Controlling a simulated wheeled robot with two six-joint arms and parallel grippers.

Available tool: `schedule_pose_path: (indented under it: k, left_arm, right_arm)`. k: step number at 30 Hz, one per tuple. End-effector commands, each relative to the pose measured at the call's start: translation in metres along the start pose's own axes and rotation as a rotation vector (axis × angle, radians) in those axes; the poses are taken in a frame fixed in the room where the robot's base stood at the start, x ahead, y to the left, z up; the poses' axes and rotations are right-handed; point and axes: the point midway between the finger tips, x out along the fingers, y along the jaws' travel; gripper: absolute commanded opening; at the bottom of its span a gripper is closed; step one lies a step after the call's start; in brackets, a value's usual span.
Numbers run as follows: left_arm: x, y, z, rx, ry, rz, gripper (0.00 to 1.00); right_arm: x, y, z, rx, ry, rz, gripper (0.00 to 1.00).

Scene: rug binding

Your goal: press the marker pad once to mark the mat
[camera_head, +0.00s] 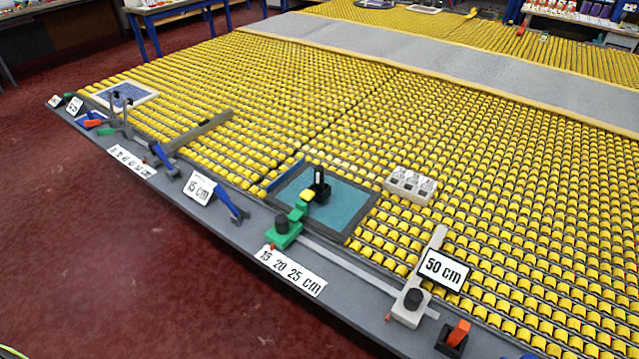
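A teal mat (346,207) with a dark grey border lies on the yellow roller bed near its front edge. A green device (284,235) with a black knob stands on the grey front ledge beside the mat. Its green and yellow arm (299,209) reaches over the mat's left part. A black upright piece (319,184) with a pale centre is at the arm's far end, over the mat. I cannot tell whether it touches the mat, or which part is the marker pad. No mark can be made out on the mat. Neither of my grippers shows.
A white block (410,185) with dark openings sits right of the mat. The red floor (110,260) in front is clear.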

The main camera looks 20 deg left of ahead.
Motion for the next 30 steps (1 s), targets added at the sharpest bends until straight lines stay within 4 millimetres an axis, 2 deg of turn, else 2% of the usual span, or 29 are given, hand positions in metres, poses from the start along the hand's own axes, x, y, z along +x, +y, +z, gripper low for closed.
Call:
schedule_pose_path:
  k: [2,14,30]
  left_arm:
    - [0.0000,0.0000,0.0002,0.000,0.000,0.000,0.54]
    - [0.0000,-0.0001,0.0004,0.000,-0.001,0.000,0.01]
    - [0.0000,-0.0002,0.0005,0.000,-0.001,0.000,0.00]
  right_arm:
    - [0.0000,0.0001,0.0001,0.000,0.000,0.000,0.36]
    - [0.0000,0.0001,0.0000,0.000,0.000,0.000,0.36]
    - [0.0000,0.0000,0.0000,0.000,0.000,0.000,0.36]
